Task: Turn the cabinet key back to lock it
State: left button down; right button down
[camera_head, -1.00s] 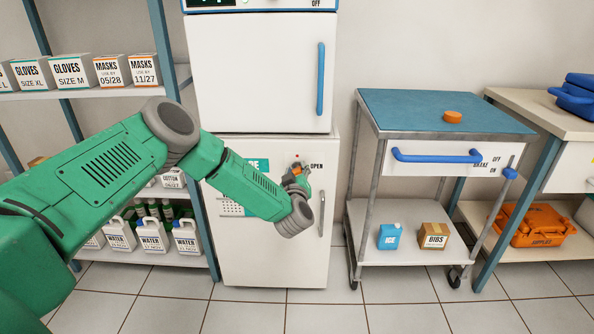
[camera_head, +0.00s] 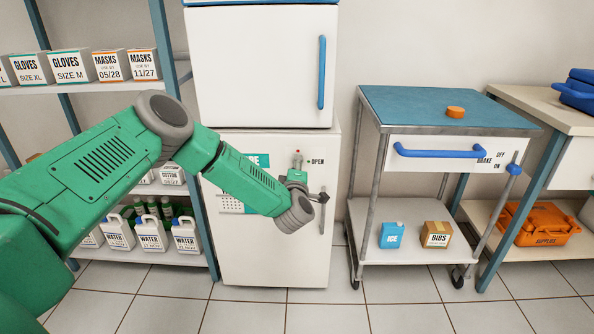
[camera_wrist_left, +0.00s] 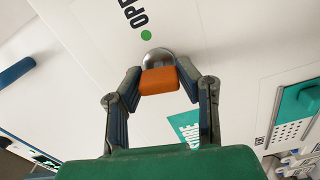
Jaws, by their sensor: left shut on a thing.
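The cabinet (camera_head: 265,265) is white, with its door shut. Its lock is a round silver dome (camera_wrist_left: 158,57) in the left wrist view, with the orange key (camera_wrist_left: 160,82) standing out of it. My left gripper (camera_wrist_left: 162,78) is shut on the key's orange head, one finger on each side. In the head view my left gripper (camera_head: 298,170) is at the lock, below a red mark (camera_head: 297,151) and left of the word OPEN (camera_head: 317,162); the key is hidden there. A green dot (camera_wrist_left: 146,35) lies beside OPEN in the wrist view. My right gripper is not in view.
A grey door handle (camera_head: 322,215) is just right of my gripper. A white upper unit with a blue handle (camera_head: 322,72) stands above. A blue-topped cart (camera_head: 430,104) is to the right, and shelves (camera_head: 100,90) with boxes and jugs are to the left.

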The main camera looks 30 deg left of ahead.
pick_arm(q)
jog(key=shift+f+n+b, duration=0.3)
jog(key=shift+n+b, duration=0.05)
jog(key=shift+n, duration=0.65)
jog(key=shift+s, duration=0.1)
jog(key=c, duration=1.2)
grip_release()
jog(key=shift+o, duration=0.2)
jog(key=shift+a, duration=0.1)
jog(key=shift+s+d, duration=0.15)
jog(key=shift+d, duration=0.05)
jog(key=v, duration=1.1)
jog(key=shift+s, duration=0.2)
